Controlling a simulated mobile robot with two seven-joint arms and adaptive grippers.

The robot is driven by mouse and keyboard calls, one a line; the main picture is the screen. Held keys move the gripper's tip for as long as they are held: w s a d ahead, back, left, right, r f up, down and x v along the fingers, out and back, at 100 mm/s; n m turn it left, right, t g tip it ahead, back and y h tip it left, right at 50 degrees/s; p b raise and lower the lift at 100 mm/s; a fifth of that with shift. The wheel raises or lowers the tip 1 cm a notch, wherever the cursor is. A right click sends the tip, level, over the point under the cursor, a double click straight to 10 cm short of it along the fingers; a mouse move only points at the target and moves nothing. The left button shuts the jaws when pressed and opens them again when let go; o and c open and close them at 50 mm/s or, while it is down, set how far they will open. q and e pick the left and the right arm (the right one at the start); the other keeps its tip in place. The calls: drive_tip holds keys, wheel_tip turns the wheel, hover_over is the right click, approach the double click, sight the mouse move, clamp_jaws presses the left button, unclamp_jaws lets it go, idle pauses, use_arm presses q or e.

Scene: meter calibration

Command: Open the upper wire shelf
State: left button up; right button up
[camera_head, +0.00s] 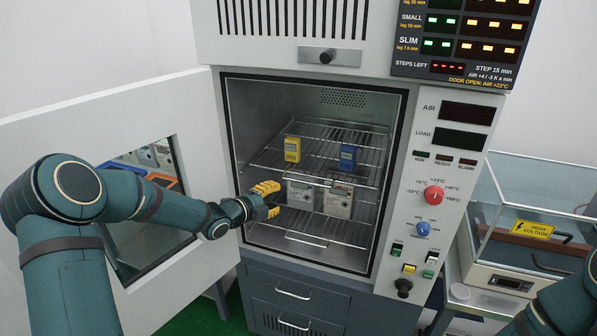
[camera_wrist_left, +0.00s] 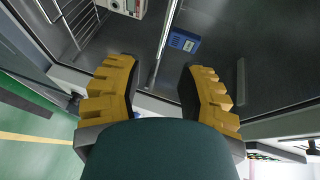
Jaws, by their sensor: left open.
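The upper wire shelf (camera_head: 320,151) sits inside the open chamber and carries a yellow meter (camera_head: 292,149) and a blue meter (camera_head: 347,157). Its front edge lies inside the chamber opening. My left gripper (camera_head: 268,199) is at the left of the opening, lower than that front edge in the head view. In the left wrist view its two yellow fingers (camera_wrist_left: 158,85) are spread apart. A thin metal rail (camera_wrist_left: 163,45) shows beyond the gap between them, and I cannot tell whether it touches a finger. The blue meter also shows there (camera_wrist_left: 184,41). My right gripper is out of view.
The lower wire shelf (camera_head: 295,222) holds two pale meters (camera_head: 301,193) (camera_head: 338,201). The chamber door (camera_head: 190,110) stands open at the left, behind my left arm. A control panel (camera_head: 436,190) borders the opening on the right. A glass case (camera_head: 520,190) stands at far right.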

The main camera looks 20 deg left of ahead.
sight(305, 182)
use_arm(q)
drive_tip(key=x, duration=1.3)
drive_tip(key=shift+w+r+p, duration=0.25)
drive_tip(key=shift+w+p, duration=0.1)
drive_tip(key=shift+w, duration=0.1)
clamp_jaws()
